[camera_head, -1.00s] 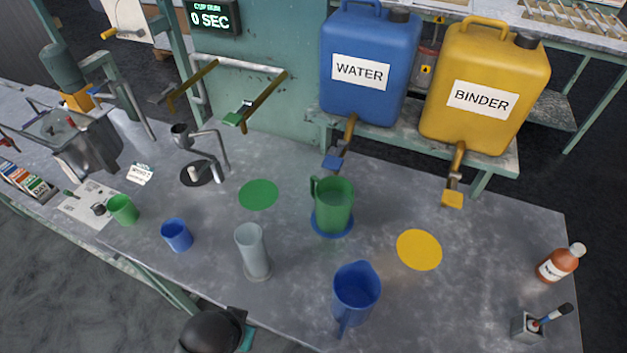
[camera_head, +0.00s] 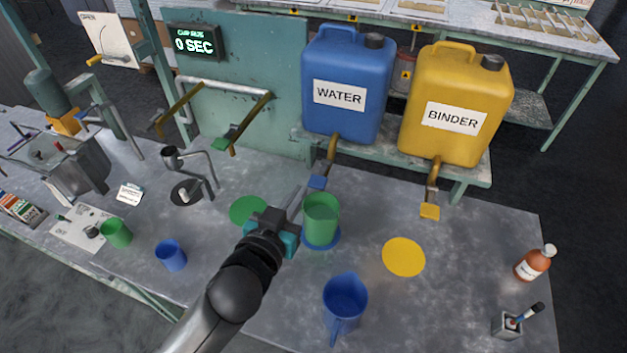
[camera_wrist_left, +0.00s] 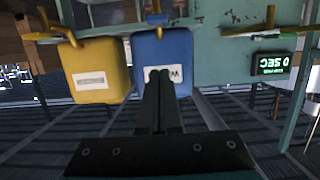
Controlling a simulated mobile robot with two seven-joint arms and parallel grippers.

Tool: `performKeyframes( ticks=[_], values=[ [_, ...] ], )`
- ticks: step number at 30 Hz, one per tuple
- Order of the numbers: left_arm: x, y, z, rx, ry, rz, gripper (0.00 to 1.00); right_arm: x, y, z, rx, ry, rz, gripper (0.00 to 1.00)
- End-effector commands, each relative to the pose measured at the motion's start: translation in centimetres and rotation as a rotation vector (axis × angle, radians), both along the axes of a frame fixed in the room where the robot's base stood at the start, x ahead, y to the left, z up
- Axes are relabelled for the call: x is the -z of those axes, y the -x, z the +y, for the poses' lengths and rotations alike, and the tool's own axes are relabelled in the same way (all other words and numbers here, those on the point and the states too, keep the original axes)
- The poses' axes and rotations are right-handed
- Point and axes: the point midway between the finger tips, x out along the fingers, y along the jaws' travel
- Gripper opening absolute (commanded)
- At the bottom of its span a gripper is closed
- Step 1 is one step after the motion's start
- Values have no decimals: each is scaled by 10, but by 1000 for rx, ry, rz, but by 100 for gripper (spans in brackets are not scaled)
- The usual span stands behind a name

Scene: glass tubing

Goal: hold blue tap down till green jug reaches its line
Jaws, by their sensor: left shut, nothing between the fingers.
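The blue tap (camera_head: 317,182) hangs below the blue WATER container (camera_head: 346,100). The green jug (camera_head: 321,215) stands upright under it on a blue disc (camera_head: 334,245). Its fill line and liquid level cannot be made out. My left gripper (camera_head: 298,200) is shut and empty, its fingertips just left of the jug's rim and a little below the tap's blue lever; whether they touch anything is unclear. In the left wrist view the shut fingers (camera_wrist_left: 160,82) overlap the WATER container (camera_wrist_left: 163,50). My right gripper is not in view.
A yellow BINDER container (camera_head: 455,100) with a yellow tap (camera_head: 430,211) stands right of WATER. A blue jug (camera_head: 345,300) is at the front. A green tap lever (camera_head: 221,143) is at left. The display (camera_head: 194,42) reads 0 SEC.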

Motion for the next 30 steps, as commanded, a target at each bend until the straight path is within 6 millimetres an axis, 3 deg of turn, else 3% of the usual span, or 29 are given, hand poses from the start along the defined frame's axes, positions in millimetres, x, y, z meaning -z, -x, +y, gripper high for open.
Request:
performKeyframes(
  ticks=[11,30],
  values=[
    [2,-6,-2,-2,-1,1,0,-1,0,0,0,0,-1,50],
    [23,-89,-28,-2,-1,2,0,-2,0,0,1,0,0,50]
  ],
)
